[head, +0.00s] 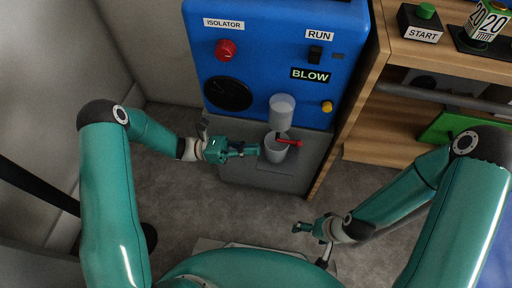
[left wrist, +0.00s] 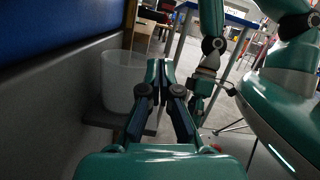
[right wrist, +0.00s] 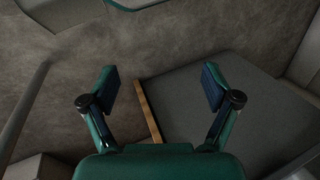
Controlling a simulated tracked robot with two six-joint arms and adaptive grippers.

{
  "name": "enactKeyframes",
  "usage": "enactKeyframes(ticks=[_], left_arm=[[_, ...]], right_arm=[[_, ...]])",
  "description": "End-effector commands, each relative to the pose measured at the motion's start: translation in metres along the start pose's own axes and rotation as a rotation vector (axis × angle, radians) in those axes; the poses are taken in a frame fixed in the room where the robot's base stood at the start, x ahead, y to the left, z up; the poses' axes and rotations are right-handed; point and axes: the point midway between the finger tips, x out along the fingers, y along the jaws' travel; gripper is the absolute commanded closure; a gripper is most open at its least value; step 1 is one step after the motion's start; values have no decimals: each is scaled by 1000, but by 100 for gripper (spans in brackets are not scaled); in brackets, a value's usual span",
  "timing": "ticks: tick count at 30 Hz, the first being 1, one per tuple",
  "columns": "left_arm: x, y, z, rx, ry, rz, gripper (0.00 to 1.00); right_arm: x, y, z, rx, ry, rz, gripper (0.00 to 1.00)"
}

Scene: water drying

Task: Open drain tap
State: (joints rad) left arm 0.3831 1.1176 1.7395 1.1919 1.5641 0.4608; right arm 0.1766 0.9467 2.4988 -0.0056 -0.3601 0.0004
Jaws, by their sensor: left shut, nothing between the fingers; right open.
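The drain tap shows as a red lever (head: 290,142) under a translucent grey bowl (head: 282,104) on the front of the blue machine (head: 270,60). A grey cup (head: 275,152) stands below the tap on a small ledge; it also shows in the left wrist view (left wrist: 123,80). My left gripper (head: 254,150) is shut and empty, just left of the cup in the head view. I cannot tell whether it touches the cup. My right gripper (head: 300,228) is open and empty, low over the floor; its spread fingers show in the right wrist view (right wrist: 160,92).
The machine carries a red isolator knob (head: 226,49), a black dial (head: 228,94), a run switch (head: 315,54) and a yellow knob (head: 327,106). A wooden bench (head: 350,105) stands to the right, with a green start button (head: 426,10) on top. Grey floor (head: 240,205) lies open in front.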

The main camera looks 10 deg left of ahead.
Motion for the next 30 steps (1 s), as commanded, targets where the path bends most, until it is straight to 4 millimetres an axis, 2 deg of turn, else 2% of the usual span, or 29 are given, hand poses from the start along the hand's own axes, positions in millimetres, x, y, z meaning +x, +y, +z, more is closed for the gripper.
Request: enactKeyframes(ticks=[1, 5, 8, 10, 14, 15, 18, 21, 25, 30], left_arm=[[1, -2, -2, -1, 10, -4, 100], [7, -13, -23, -2, 97, -30, 100], [11, -35, -57, 10, 247, -82, 100], [10, -57, -88, 40, 394, -142, 100], [-12, -105, -150, 174, 712, -314, 100], [-24, -118, -166, 238, 807, -377, 100], [-55, -138, -196, 440, 1018, -538, 100], [-80, -143, -210, 676, 1172, -682, 100], [-94, -134, -212, 972, 1287, -806, 100], [-92, -121, -204, 1237, 1342, -878, 100]], right_arm=[[0, 0, 0, 0, 0, 0, 27], [0, 0, 0, 0, 0, 0, 48], [0, 0, 0, 0, 0, 0, 65], [0, 0, 0, 0, 0, 0, 77], [0, 0, 0, 0, 0, 0, 98], [0, 0, 0, 0, 0, 0, 100], [0, 0, 0, 0, 0, 0, 100], [0, 0, 0, 0, 0, 0, 100], [0, 0, 0, 0, 0, 0, 100], [0, 0, 0, 0, 0, 0, 100]])
